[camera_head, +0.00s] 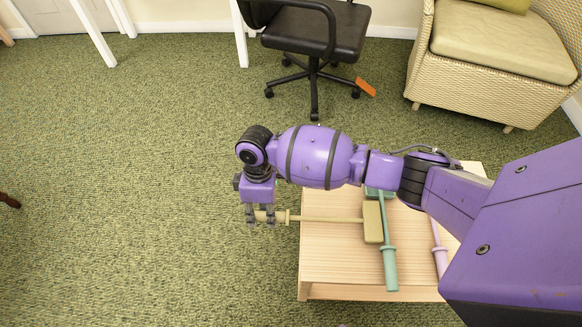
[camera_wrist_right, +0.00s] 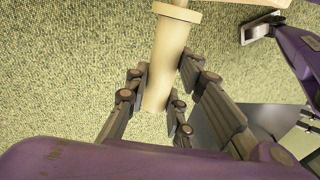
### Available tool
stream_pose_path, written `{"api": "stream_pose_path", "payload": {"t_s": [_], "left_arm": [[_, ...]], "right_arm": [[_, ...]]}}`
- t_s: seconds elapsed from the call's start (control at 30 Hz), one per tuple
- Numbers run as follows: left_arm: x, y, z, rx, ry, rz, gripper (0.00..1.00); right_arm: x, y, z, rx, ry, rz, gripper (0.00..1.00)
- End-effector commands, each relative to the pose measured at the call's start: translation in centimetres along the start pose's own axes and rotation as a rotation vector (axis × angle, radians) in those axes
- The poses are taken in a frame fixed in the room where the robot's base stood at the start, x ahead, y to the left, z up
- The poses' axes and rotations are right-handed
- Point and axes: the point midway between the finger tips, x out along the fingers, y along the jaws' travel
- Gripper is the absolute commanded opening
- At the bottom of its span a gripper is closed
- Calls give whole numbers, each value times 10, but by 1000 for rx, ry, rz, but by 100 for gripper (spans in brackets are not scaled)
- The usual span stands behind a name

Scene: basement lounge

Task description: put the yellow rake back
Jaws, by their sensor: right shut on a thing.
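The yellow rake (camera_head: 325,219) lies sideways in the head view, its thin shaft running right from the grip to a block-shaped head (camera_head: 373,222) over the wooden table (camera_head: 325,262). My right gripper (camera_head: 264,217) is shut on the thick end of its handle, left of the table's edge and over the carpet. In the right wrist view the pale yellow handle (camera_wrist_right: 168,60) stands between the fingers of my right gripper (camera_wrist_right: 163,100). I cannot tell whether the rake's head touches the table. My left gripper is not in view.
A green tool (camera_head: 389,250) lies on the table just right of the yellow head, and a pink tool (camera_head: 439,250) lies further right. My right arm covers the table's back part. A black office chair (camera_head: 315,35) and wicker armchair (camera_head: 490,45) stand behind. Left carpet is clear.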

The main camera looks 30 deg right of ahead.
Motion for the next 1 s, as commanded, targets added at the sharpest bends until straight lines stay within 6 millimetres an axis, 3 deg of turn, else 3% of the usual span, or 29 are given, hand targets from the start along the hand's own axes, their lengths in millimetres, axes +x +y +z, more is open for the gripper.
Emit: {"api": "stream_pose_path", "payload": {"t_s": [0.33, 0.37, 0.5, 0.83, 1.0], "left_arm": [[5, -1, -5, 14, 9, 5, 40], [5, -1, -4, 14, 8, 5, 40], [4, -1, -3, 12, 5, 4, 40], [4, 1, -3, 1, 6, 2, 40], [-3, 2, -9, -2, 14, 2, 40]], "right_arm": [[2, 3, -2, -1, 3, 4, 0], [2, 3, -2, -1, 3, 5, 25], [2, 2, -2, -1, 3, 5, 41], [0, 2, -2, -1, 4, 5, 41], [-24, 3, -3, -2, 7, 8, 41]]}}
